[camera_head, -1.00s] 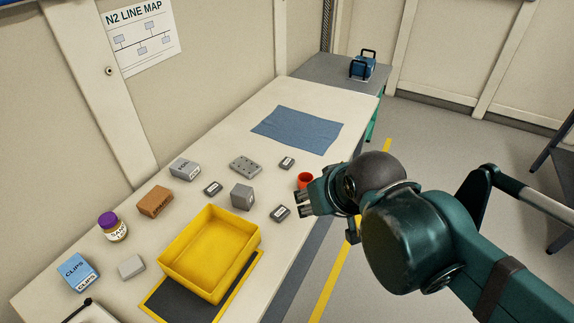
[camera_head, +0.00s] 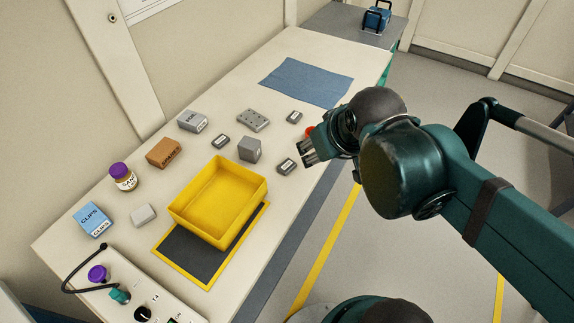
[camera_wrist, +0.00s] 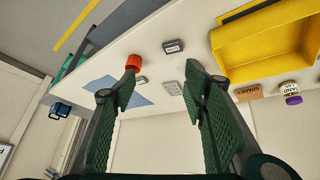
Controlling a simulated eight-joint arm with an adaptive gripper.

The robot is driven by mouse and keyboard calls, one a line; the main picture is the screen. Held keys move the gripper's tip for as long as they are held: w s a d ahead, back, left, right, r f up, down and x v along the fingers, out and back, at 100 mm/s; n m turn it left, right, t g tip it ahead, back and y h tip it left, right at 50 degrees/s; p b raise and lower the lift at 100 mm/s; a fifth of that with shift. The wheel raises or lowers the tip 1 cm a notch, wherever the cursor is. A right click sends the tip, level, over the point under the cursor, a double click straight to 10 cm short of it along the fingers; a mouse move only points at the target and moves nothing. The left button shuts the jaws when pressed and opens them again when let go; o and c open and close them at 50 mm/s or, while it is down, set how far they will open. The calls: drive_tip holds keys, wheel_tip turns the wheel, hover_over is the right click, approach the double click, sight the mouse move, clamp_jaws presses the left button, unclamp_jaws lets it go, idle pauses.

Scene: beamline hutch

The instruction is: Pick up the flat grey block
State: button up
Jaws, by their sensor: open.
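A flat grey block with holes in its top (camera_head: 253,120) lies on the bench beyond the yellow tray; in the wrist view it shows between my fingers, some way off (camera_wrist: 172,88). Three small flat dark-grey blocks with white labels also lie there: one near my gripper (camera_head: 286,167), one left of the grey cube (camera_head: 220,142), one farther back (camera_head: 294,117). I cannot tell which of these the task names. My gripper (camera_head: 307,150) is open and empty, above the bench's right edge. In the wrist view its green fingers (camera_wrist: 165,95) are apart.
A grey cube (camera_head: 250,149) and yellow tray (camera_head: 190,213) stand close by. A red cup (camera_head: 309,132) is partly hidden behind my gripper. A foil box (camera_head: 192,121), brown box (camera_head: 164,153) and jar (camera_head: 124,178) line the left. A blue cloth (camera_head: 306,82) lies farther back.

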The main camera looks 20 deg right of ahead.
drive_tip(key=w+n+g, duration=0.1)
drive_tip(key=w+n, duration=0.2)
drive_tip(key=n+g+p, duration=0.6)
drive_tip(key=n, duration=1.4)
hover_over(287, 165)
drive_tip(key=shift+f, duration=7.45)
drive_tip(key=shift+f, duration=0.1)
drive_tip(key=shift+f, duration=1.2)
drive_tip(key=shift+f, duration=0.15)
drive_tip(key=shift+f+b, duration=0.7)
drive_tip(key=shift+f, duration=1.75)
